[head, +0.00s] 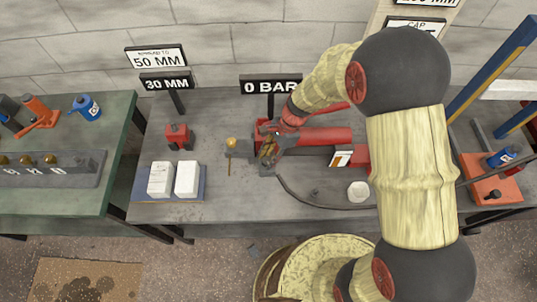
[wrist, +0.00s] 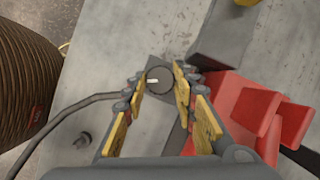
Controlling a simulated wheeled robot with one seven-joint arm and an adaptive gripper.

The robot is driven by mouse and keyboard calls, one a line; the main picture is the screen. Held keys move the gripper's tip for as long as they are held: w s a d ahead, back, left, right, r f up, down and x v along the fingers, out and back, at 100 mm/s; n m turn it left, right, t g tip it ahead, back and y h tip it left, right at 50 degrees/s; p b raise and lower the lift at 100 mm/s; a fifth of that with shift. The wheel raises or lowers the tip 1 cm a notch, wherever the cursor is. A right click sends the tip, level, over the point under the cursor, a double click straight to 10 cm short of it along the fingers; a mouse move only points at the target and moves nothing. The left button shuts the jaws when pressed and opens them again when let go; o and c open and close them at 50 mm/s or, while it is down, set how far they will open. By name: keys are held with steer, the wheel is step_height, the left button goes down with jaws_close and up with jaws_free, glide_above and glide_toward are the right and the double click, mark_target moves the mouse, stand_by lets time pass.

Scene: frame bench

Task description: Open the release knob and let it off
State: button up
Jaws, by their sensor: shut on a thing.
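The release knob (wrist: 158,78) is a round dark knob with a short white mark on its top, seen in the wrist view on a grey block (wrist: 163,65). My gripper (wrist: 158,80) is shut on the knob, with yellow-padded fingers on its left and right. In the head view my gripper (head: 268,153) is at the left end of the red pump (head: 325,136) on the grey bench. The knob is hidden behind the fingers there. A sign behind the pump (head: 271,86) reads 0 BAR.
A black hose (head: 300,197) curves along the bench front. A blue tray (head: 150,198) with two white blocks and a small red device (head: 179,137) stand to the left. Signs reading 50 MM (head: 157,58) and 30 MM (head: 166,83) stand behind. Red parts (wrist: 245,105) lie close right of my fingers.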

steer(key=n+g+p, duration=0.1)
steer(key=n+p, duration=0.1)
steer(key=n+h+p, duration=0.1)
steer(key=n, duration=0.2)
steer(key=shift+w+a+r+n+g+p, duration=0.15)
steer(key=shift+n+g+p, duration=0.15)
steer(key=shift+g+p, duration=0.1)
steer(key=n+h+p, duration=0.1)
steer(key=n, duration=0.2)
steer(key=n+h+p, duration=0.1)
steer(key=n, duration=0.2)
steer(key=shift+a+g+h+p, duration=0.1)
steer(key=shift+g+h+p, duration=0.2)
steer(key=o, duration=1.1)
steer(key=shift+o, duration=0.3)
